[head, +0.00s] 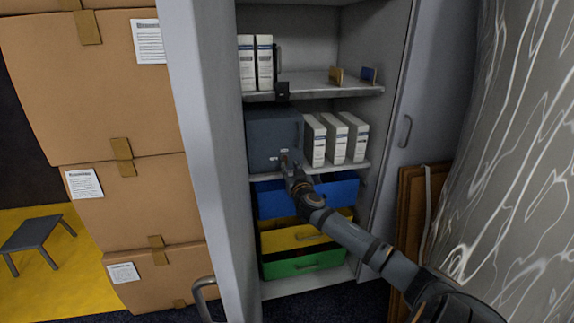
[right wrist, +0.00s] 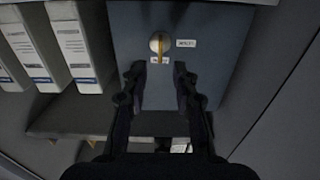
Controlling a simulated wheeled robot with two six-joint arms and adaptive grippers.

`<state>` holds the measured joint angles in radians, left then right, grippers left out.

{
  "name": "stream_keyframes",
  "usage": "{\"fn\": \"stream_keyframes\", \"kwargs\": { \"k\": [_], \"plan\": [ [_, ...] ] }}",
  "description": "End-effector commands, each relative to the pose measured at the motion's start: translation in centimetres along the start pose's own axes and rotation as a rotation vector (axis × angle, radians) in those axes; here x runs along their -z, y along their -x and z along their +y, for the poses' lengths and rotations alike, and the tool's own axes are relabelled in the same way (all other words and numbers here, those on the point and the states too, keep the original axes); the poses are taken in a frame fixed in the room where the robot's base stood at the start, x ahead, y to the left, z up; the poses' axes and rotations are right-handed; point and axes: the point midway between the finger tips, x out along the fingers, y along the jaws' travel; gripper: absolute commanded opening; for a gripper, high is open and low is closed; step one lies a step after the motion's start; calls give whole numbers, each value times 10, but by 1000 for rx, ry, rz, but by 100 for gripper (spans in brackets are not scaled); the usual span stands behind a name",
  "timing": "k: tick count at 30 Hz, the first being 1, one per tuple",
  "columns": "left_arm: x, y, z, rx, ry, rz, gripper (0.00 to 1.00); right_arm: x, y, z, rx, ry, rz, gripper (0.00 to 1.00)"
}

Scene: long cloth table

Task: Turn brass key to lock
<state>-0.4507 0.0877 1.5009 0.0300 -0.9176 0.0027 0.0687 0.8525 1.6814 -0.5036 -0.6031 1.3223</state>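A dark blue-grey metal box (head: 262,132) stands on the middle shelf of an open cabinet. In the right wrist view its front face (right wrist: 215,30) carries a round lock with an upright brass key (right wrist: 158,46). One small white label is beside the lock and another is just below it; their words are hard to read. My right gripper (head: 288,163) is at the box front and hides the key in the head view. In the right wrist view my right gripper (right wrist: 157,73) is open and empty, its fingertips apart on either side, just below the key. My left gripper is not in view.
White binders (head: 336,140) stand right of the box. The upper shelf (head: 310,84) is above it; blue, yellow and green drawers (head: 305,236) are below. The open cabinet door (head: 205,150) and stacked cartons (head: 110,90) are at left. A grey column (head: 520,150) is at right.

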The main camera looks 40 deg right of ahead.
Motion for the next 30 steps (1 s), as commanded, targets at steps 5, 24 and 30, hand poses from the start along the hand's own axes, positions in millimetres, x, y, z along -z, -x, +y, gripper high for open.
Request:
{"fn": "stream_keyframes", "kwargs": {
  "k": [5, 24, 30],
  "plan": [
    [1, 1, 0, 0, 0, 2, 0, 1, -33, 0, -2, -7, 0, 28],
    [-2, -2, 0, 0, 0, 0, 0, 0, -53, 0, 1, 1, -1, 8],
    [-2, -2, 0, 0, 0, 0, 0, 0, -53, 0, 1, 1, -1, 0]
  ]
}}
